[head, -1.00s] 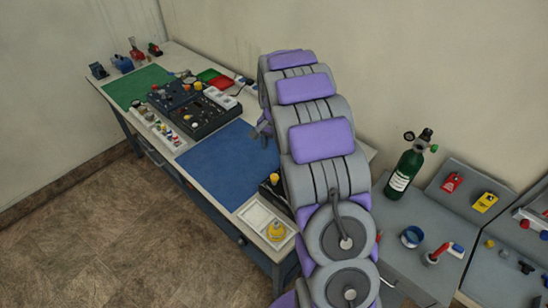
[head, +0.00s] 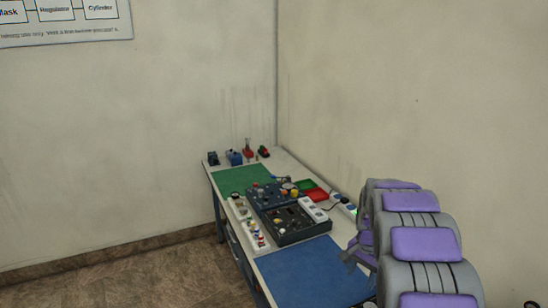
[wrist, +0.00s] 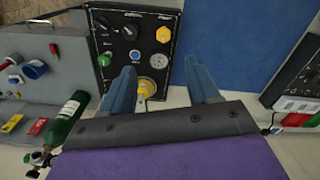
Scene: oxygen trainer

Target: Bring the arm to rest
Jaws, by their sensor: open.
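My gripper (wrist: 160,68) is open in the wrist view, its two blue-grey fingers spread apart with nothing held between them. Beyond the fingers is a dark panel (wrist: 120,48) with a yellow knob, black knobs and a round gauge (wrist: 158,61). In the head view my arm's purple and grey links fill the lower right. My gripper (head: 357,256) shows there small and partly hidden, near the right edge of the blue mat (head: 310,275).
The workbench carries a green mat (head: 240,179), a dark control panel (head: 293,221), a red tray (head: 317,194) and several small parts. Walls stand behind it. Floor at the left is clear.

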